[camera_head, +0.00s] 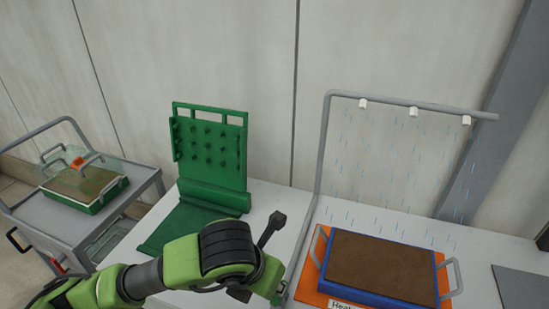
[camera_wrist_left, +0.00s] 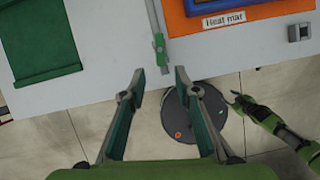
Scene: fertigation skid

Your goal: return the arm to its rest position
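My left arm (camera_head: 225,255) reaches in from the left in the head view, in front of the white bench. Its fingertips cannot be made out there. In the left wrist view my left gripper (camera_wrist_left: 160,83) is open, its two fingers wide apart with nothing between them. The fingertips appear near the bench's front edge, below a grey pipe with a green valve (camera_wrist_left: 159,45). My right gripper (camera_wrist_left: 238,100) shows small at the right of the left wrist view, over the floor, too small to tell whether it is open.
A blue tray of soil (camera_head: 380,265) sits on the orange heat mat (camera_head: 307,293), under a pipe frame (camera_head: 323,150) with spraying nozzles. A green pegged stand (camera_head: 210,150) is on the bench. A cart (camera_head: 45,215) with a covered green tray (camera_head: 95,203) stands left.

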